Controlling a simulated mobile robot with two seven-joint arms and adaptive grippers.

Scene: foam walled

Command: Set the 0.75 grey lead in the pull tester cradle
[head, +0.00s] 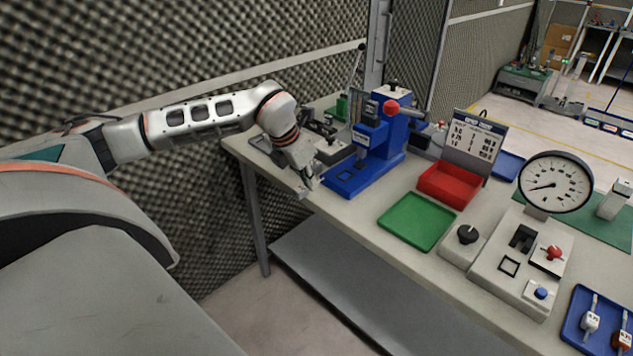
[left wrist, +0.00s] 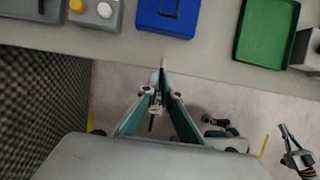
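A blue tray (head: 573,322) at the lower right edge of the head view holds a lead with a grey-white body (head: 590,320) and a second lead with a red-brown part (head: 623,341). Their labels are too small to read surely. The pull tester (head: 490,276) has a round dial (head: 555,183), a dark slotted cradle (head: 522,238), a red knob (head: 552,252) and a blue button (head: 541,292). My left gripper (head: 306,188) is just off the table's front edge, far left of both. In the left wrist view its fingers (left wrist: 162,72) come together at the tips. My right gripper is not identifiable.
A blue press (head: 375,150) stands close to my left gripper. A green tray (head: 417,221), a red bin (head: 449,186) and a black knob box (head: 466,240) lie between it and the tester. A sign board (head: 474,142) stands behind the bin. A foam wall is on the left.

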